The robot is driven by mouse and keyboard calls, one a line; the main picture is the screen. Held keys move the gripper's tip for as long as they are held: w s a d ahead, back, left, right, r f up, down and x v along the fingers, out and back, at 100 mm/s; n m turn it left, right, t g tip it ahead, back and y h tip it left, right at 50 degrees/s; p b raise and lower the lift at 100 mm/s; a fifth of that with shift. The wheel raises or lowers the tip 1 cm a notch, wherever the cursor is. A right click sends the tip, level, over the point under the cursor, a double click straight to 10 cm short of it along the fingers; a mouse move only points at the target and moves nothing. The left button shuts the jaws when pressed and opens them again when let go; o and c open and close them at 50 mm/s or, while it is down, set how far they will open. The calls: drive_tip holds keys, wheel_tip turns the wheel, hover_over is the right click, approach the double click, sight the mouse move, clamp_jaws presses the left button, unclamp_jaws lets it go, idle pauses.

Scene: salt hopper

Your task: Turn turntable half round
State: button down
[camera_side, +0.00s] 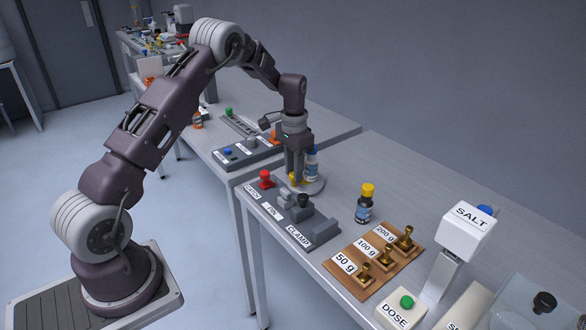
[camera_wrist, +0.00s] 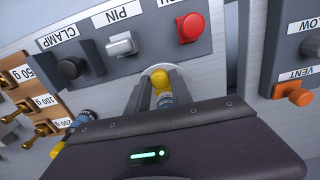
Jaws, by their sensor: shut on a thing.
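The turntable (camera_side: 312,187) is a low grey disc just behind the labelled control block in the side view. A sliver of its rim (camera_wrist: 158,67) shows in the wrist view. My gripper (camera_side: 294,180) points down over the disc and is shut on a small yellow knob (camera_wrist: 159,78). A blue-and-white bottle (camera_side: 312,163) stands at the disc, right beside my fingers. Part of a blue-and-white label (camera_wrist: 165,98) shows between the fingers in the wrist view. My fingers and wrist hide much of the disc.
The control block (camera_side: 320,231) carries a red catch knob (camera_side: 266,179), a grey pin and a black clamp knob (camera_side: 303,201). A yellow-capped bottle (camera_side: 364,208) stands to the right, near brass weights on a wooden board (camera_side: 349,277). Another control panel (camera_side: 228,155) lies behind left.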

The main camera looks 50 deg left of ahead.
sight(314, 187)
drive_tip(key=shift+w+d+r+n, duration=0.1)
drive_tip(key=shift+d+n, duration=0.3)
drive_tip(key=shift+n, duration=0.7)
drive_tip(key=shift+w+d+n, duration=0.1)
drive_tip(key=shift+d+n, duration=0.25)
drive_tip(key=shift+n, duration=0.75)
drive_tip(key=shift+w+d+n, duration=0.15)
drive_tip(key=shift+d+n, duration=0.1)
drive_tip(key=shift+n, duration=0.55)
drive_tip(key=shift+w+d+n, duration=0.15)
drive_tip(key=shift+d+n, duration=0.05)
drive_tip(key=shift+n, duration=0.6)
drive_tip(key=shift+w+d+n, duration=0.15)
drive_tip(key=shift+d+n, duration=0.1)
drive_tip(key=shift+n, duration=0.55)
drive_tip(key=shift+w+d+n, duration=0.25)
drive_tip(key=shift+w+n, duration=0.1)
drive_tip(key=shift+n, duration=0.8)
drive_tip(key=shift+w+d+n, duration=0.2)
drive_tip(key=shift+w+n, duration=0.1)
drive_tip(key=shift+n, duration=0.85)
drive_tip(key=shift+w+d+n, duration=0.1)
drive_tip(key=shift+w+n, duration=0.25)
drive_tip(key=shift+n, duration=0.6)
drive_tip(key=shift+w+d+n, duration=0.1)
drive_tip(key=shift+w+n, duration=0.2)
drive_tip(key=shift+n, duration=0.65)
drive_tip(key=shift+w+n, duration=0.15)
drive_tip(key=shift+n, duration=0.35)
